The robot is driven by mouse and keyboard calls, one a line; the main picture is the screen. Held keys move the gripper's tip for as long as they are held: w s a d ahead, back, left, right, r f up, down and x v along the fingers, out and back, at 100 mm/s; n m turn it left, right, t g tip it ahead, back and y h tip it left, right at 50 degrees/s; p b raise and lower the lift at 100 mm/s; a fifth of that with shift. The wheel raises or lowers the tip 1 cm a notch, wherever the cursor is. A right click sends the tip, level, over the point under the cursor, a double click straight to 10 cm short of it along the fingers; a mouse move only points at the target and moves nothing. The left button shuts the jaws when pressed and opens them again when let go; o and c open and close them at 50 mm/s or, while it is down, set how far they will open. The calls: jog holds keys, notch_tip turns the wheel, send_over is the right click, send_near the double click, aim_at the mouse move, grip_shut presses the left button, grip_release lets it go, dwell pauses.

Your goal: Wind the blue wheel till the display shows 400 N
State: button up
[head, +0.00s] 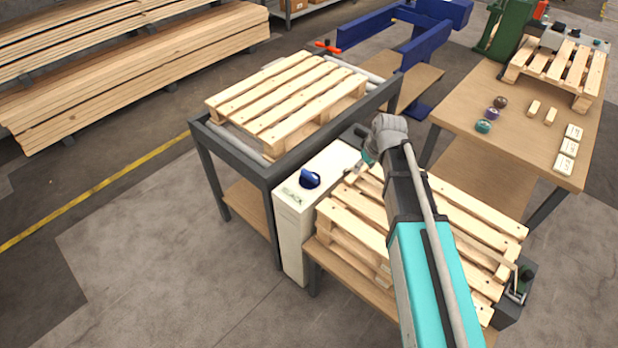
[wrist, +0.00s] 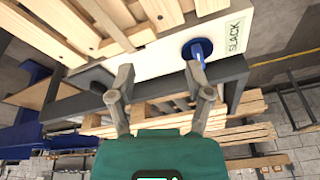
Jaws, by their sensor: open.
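The blue wheel (head: 310,180) sits on top of a narrow white cabinet (head: 293,235). It also shows in the wrist view (wrist: 197,49) as a dark blue disc with a lighter blue raised part, just beyond my right-hand finger. A pale panel reading SLACK (wrist: 236,35) is beside the wheel; in the head view its text (head: 292,198) is small. No number in newtons is legible. My gripper (head: 354,173) is to the right of the wheel, apart from it. In the wrist view its two fingers (wrist: 159,70) are spread, with nothing held between them.
A wooden pallet (head: 285,100) lies on a grey-framed table behind the cabinet. Stacked pallets (head: 350,222) stand close at its right, under my arm. A wooden table (head: 540,125) at right holds coloured knobs, blocks and cards. Open floor (head: 150,260) lies left of the cabinet.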

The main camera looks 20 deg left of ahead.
aim_at(310, 173)
jog(key=w+a+f+n+y+b, duration=0.1)
jog(key=a+n, duration=0.3)
jog(key=a, duration=0.9)
jog(key=shift+w+a, duration=0.3)
jog(key=shift+w, duration=0.1)
jog(key=shift+f+b, duration=0.2)
jog(key=shift+b, duration=0.15)
jog(key=b+x, duration=1.2)
jog(key=x, duration=0.1)
jog(key=shift+w+a+f, duration=0.15)
jog(key=shift+a, duration=0.15)
jog(key=shift+c, duration=0.3)
jog(key=c, duration=0.8)
grip_shut()
